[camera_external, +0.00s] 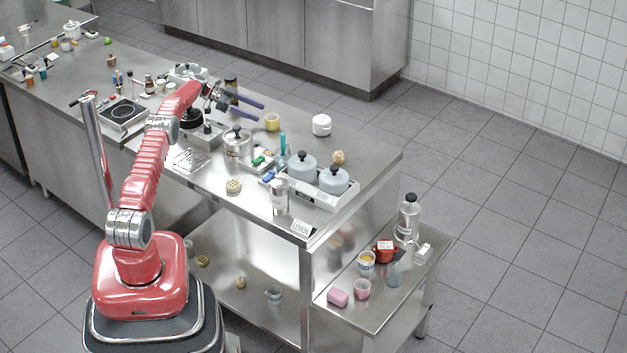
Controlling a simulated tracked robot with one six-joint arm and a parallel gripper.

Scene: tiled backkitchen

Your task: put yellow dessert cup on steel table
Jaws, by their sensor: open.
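A small yellow cup (272,122), which looks like the dessert cup, stands upright on the steel worktop (372,157), near its back edge. My gripper (259,113) has long purple fingers, spread apart and empty. Its fingertips point right, toward the yellow cup, and in this view are just left of it. I cannot tell the exact gap or height between them. A lower steel side table (352,316) stands at the right end of the worktop.
A white lidded pot (321,125) stands right of the cup. Blue-grey lidded containers (302,165) and a steel canister (237,142) stand nearer the front. The side table holds pink cups (338,298), a red pot (384,251) and a steel bottle (409,217).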

